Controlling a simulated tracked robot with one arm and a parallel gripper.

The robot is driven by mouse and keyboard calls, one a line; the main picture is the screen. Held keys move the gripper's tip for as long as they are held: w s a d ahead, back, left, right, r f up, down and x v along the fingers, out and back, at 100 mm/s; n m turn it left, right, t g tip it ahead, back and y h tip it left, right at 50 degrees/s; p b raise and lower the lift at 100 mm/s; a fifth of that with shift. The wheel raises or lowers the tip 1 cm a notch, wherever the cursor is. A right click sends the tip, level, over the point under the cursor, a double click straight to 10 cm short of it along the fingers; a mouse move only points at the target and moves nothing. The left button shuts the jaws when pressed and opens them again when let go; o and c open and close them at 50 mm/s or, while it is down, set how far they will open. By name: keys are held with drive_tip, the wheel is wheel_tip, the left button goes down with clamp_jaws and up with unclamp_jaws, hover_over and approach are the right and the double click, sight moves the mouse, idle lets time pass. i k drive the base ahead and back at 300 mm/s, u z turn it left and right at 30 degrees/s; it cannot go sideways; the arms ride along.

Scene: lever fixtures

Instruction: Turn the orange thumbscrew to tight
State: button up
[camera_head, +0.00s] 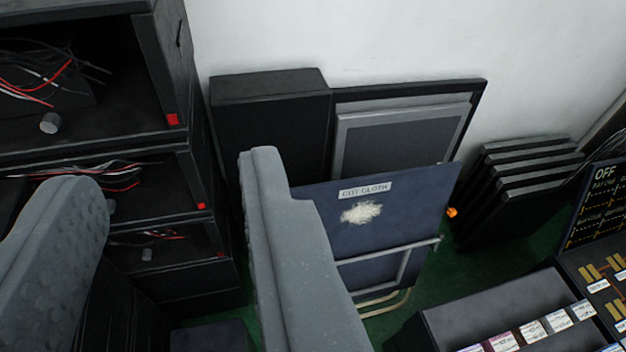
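A small orange piece (451,212) shows at the right edge of a dark blue panel. It may be the orange thumbscrew, but it is too small to tell its shape or how tight it is. My gripper (168,178) is open, with its two grey fingers wide apart at the left and centre. Nothing is seen between the fingertips except the dark racks behind. The orange piece is to the right of the right finger and apart from it.
The blue panel (405,205) carries a label and stands on a metal frame. Black racks with loose wires (165,195) fill the left. Black slabs (520,180) lean at the right. A labelled console (490,310) is at lower right. Green floor shows between.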

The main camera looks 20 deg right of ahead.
sight(452, 213)
drive_tip(key=u, duration=0.05)
drive_tip(key=k, duration=1.2)
drive_tip(key=u, duration=5.35)
drive_tip(key=k, duration=1.2)
drive_tip(key=z, duration=5.9)
